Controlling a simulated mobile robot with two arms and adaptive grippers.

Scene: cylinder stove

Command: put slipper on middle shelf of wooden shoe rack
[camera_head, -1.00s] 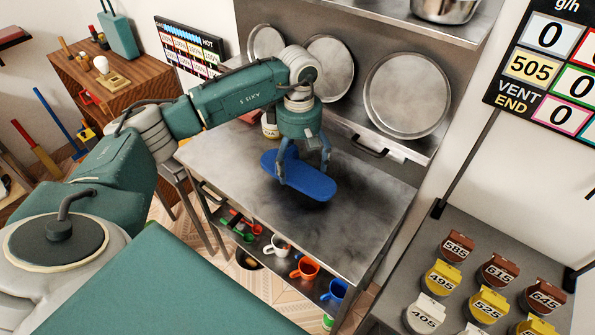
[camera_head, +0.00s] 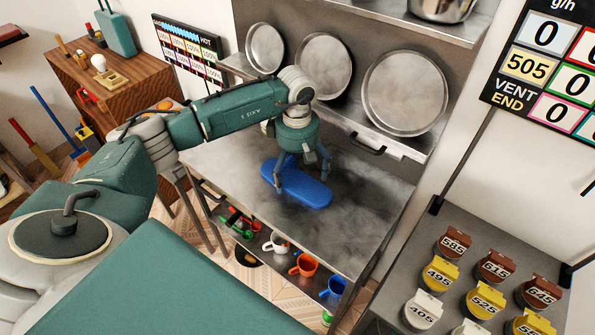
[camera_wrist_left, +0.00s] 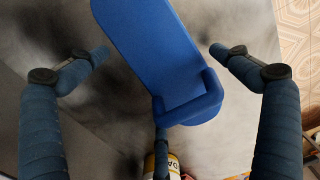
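The blue slipper (camera_head: 300,190) appears to lie on the grey metal tabletop (camera_head: 345,235). My left gripper (camera_head: 303,182) is right above it, fingers spread to either side. In the left wrist view the slipper (camera_wrist_left: 155,45) runs from the top edge to the middle, its raised band at the lower end. The fingertips (camera_wrist_left: 157,53) there stand apart with small gaps to the slipper's sides, so the gripper looks open. The wooden shoe rack cannot be made out surely; only a bit of wood with a dark item (camera_head: 4,186) shows at the far left edge. My right gripper is out of view.
Large round metal plates (camera_head: 405,93) lean along the back of the table. Mugs, including an orange one (camera_head: 304,264), stand on the shelf below. A wooden cabinet (camera_head: 130,75) stands at the left, and a grey stand (camera_head: 465,225) with numbered weights at the right.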

